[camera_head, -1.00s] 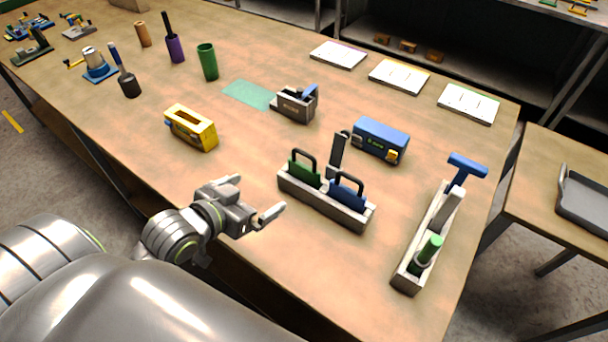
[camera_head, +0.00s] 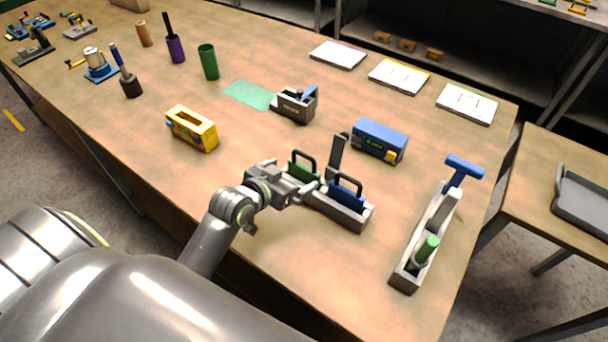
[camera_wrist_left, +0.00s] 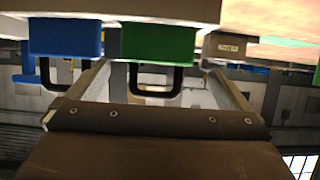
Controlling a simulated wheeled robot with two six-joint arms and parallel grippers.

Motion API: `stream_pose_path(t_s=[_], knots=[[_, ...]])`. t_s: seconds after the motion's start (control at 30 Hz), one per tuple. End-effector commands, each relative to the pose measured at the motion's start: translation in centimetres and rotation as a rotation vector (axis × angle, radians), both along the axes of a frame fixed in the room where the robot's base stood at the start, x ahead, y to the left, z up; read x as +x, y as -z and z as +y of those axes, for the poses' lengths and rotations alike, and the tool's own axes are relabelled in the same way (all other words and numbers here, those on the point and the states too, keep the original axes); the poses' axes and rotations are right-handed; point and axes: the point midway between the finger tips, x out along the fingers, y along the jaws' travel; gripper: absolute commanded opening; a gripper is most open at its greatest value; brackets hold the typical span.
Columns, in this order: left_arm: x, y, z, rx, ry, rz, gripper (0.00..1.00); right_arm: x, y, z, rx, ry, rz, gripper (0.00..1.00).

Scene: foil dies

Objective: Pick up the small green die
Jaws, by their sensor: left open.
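The small green die (camera_head: 298,171) with a black loop handle stands upright in a pale holder (camera_head: 352,219), beside a blue die (camera_head: 346,196) with a similar handle. My left gripper (camera_head: 308,190) is open at the near left side of the holder and partly covers the green die. In the left wrist view, the green die (camera_wrist_left: 158,43) and its handle appear upside down between the two spread fingers (camera_wrist_left: 160,85). The blue die (camera_wrist_left: 66,40) is at the left there. I cannot tell whether a finger touches the handle. My right gripper is not in view.
A dark upright tool (camera_head: 336,155) stands behind the dies. A blue box (camera_head: 380,140) is behind right, and a yellow box (camera_head: 192,128) at left. A long tray (camera_head: 407,272) with a green-handled tool is at right. The table's front edge is close to my arm.

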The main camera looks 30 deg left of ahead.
Motion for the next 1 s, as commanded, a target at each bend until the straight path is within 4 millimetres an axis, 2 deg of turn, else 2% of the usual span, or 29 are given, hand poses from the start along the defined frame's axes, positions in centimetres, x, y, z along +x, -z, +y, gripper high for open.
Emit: stream_pose_path(t_s=[0.23, 0.4, 0.73, 1.0], knots=[[2.4, 1.1, -0.7, -0.003, 0.0, 0.0, 1.0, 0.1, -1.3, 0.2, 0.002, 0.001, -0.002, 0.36], [3.8, 2.0, -0.9, -0.001, 0.0, 0.0, 1.0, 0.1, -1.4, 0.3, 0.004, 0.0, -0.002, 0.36], [4.2, 2.3, -0.9, -0.001, -0.001, -0.001, 1.0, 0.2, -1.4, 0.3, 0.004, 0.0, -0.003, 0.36], [4.1, 2.3, -0.9, 0.0, -0.001, 0.0, 0.66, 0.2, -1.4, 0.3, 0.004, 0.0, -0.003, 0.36]])
